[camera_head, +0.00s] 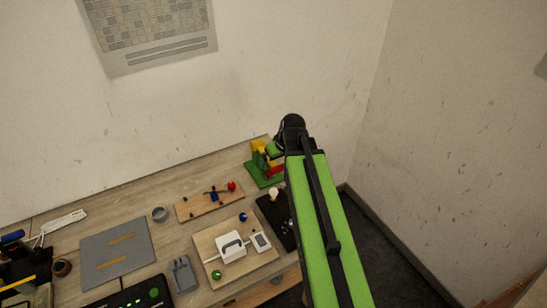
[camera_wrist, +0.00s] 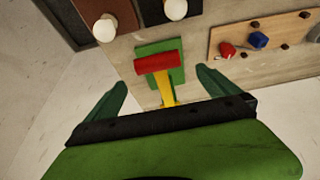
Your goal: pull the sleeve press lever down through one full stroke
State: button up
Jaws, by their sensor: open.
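The sleeve press (camera_head: 262,178) stands at the right back end of the bench in the head view. It has a green base, a yellow upright part and a red part, and my arm partly covers it. In the wrist view the green base (camera_wrist: 176,50), the red lever handle (camera_wrist: 157,62) and the yellow part (camera_wrist: 165,88) show ahead of me. My gripper (camera_wrist: 161,82) is open and empty, with its green fingers spread either side of the press in the picture. The red handle appears just beyond the fingertips. I cannot tell the exact gap, and no contact is visible.
A wooden board (camera_head: 208,201) with a red and a blue part lies left of the press. A dark board (camera_head: 272,215) with a white bulb is in front of it. Another board (camera_head: 238,249) holds white boxes. A grey mat (camera_head: 118,253) lies further left. Walls close in behind and right.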

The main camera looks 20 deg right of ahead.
jog(key=p+v, duration=0.6)
jog(key=v, duration=0.3)
jog(key=shift+w+p, duration=0.15)
jog(key=shift+p, duration=0.25)
jog(key=shift+r, duration=0.1)
jog(key=s+a+f+g+b, duration=0.1)
jog(key=s+a+f+b, duration=0.1)
jog(key=a+f+b, duration=0.2)
jog(key=s+a+f+g+b, duration=0.2)
jog(key=a+f+b, duration=0.3)
jog(key=a+f, duration=0.1)
jog(key=s+a+f+g+b, duration=0.1)
jog(key=a+f+b, duration=0.4)
jog(key=a+f, duration=0.1)
jog(key=shift+s+a+m, duration=0.3)
jog(key=shift+s+a, duration=0.05)
jog(key=shift+s, duration=0.05)
jog(key=shift+s+a+g, duration=0.25)
jog(key=shift+a+g, duration=0.05)
jog(key=shift+r, duration=0.2)
